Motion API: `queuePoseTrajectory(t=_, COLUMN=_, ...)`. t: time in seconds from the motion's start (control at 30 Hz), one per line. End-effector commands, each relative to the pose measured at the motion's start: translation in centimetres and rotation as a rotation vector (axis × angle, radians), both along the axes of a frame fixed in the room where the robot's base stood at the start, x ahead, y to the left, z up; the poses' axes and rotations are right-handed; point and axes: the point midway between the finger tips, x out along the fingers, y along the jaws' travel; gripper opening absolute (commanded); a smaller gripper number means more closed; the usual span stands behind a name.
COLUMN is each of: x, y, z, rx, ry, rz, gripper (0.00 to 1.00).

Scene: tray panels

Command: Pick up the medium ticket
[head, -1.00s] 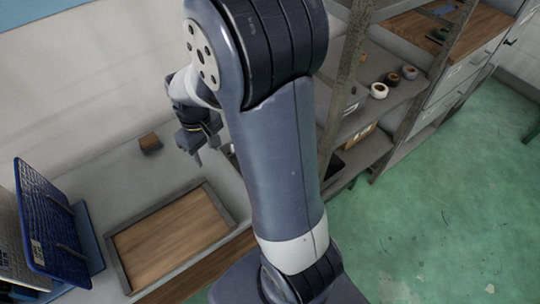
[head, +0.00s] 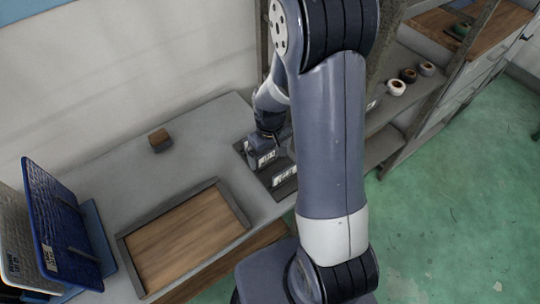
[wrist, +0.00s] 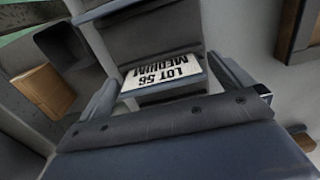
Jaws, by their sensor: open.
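The medium ticket (wrist: 165,72) is a white label with black print reading "LOT 56 MEDIUM", seen upside down in the wrist view. It lies in a dark holder between the two fingers of my gripper (wrist: 163,78). The fingers are apart, one on each side of it; I cannot tell whether they touch it. In the head view my gripper (head: 256,160) is low over a dark rack (head: 288,190) with white tickets, whose print is too small to read there. My arm hides part of the rack.
A wood-bottomed tray (head: 133,252) lies on the grey counter, left of the rack. A small brown block (head: 160,140) sits behind it. A blue panel (head: 62,225) stands at far left. Shelves with several tape rolls (head: 396,87) are at right. Counter between block and rack is clear.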

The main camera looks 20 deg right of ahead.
Motion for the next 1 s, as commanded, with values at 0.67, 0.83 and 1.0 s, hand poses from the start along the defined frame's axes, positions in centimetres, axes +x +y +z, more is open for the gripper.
queuePoseTrajectory(t=0.67, x=0.01, y=0.01, z=-0.67, rx=0.0, ry=0.0, rz=0.0, gripper=0.72)
queuePoseTrajectory(t=0.83, x=0.01, y=0.01, z=-0.66, rx=0.0, ry=0.0, rz=0.0, gripper=0.6)
queuePoseTrajectory(t=1.0, x=0.02, y=0.02, z=-0.64, rx=0.0, ry=-0.001, rz=0.0, gripper=0.6)
